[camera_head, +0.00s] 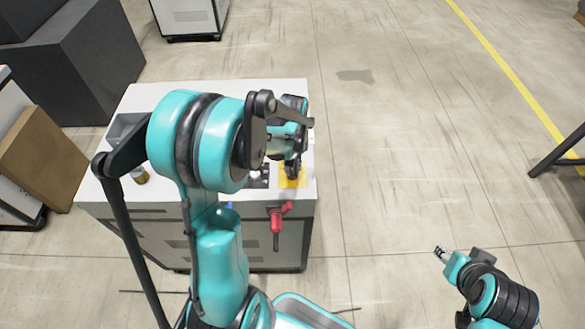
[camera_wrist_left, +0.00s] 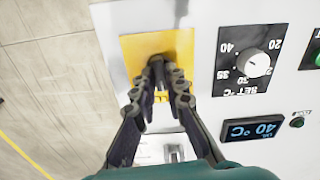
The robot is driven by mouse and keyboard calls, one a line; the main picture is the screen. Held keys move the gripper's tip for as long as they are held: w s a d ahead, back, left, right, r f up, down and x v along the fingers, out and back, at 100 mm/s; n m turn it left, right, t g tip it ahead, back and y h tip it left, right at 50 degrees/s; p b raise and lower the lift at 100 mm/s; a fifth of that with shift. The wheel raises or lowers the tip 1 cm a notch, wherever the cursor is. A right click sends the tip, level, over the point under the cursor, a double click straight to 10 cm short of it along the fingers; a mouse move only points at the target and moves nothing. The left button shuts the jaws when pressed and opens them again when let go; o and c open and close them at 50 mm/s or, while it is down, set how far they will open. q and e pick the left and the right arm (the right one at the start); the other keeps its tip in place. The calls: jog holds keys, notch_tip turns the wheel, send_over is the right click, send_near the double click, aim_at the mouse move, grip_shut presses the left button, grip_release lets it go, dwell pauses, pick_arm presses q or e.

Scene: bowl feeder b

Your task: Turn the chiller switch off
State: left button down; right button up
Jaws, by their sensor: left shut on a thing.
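The chiller switch sits on a yellow plate (camera_wrist_left: 134,45) on the white panel; the plate also shows in the head view (camera_head: 299,182). My left gripper (camera_wrist_left: 158,66) is over this plate with its fingertips close together, shut on the switch. The fingers hide nearly all of the switch, so its position cannot be read. In the head view my left gripper (camera_head: 292,172) reaches down at the right end of the white cabinet top. My right gripper (camera_head: 441,254) is far off at the lower right, over bare floor; its fingers are too small to read.
Beside the plate are a set-temperature knob (camera_wrist_left: 257,64), a lit display (camera_wrist_left: 254,129) reading 40 °C and a green button (camera_wrist_left: 317,58). A red-handled valve (camera_head: 276,226) juts from the cabinet front (camera_head: 250,243). A small jar (camera_head: 140,175) stands left.

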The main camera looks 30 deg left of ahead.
aim_at(293, 171)
pick_arm(q)
jog(key=n, duration=0.3)
jog(key=shift+n, duration=0.4)
jog(key=shift+n+b, duration=0.5)
jog(key=shift+n, duration=1.4)
jog(key=c, duration=1.6)
grip_release()
jog(key=shift+o, duration=0.2)
notch_tip(293, 171, up, 12)
jog(key=shift+d, duration=0.1)
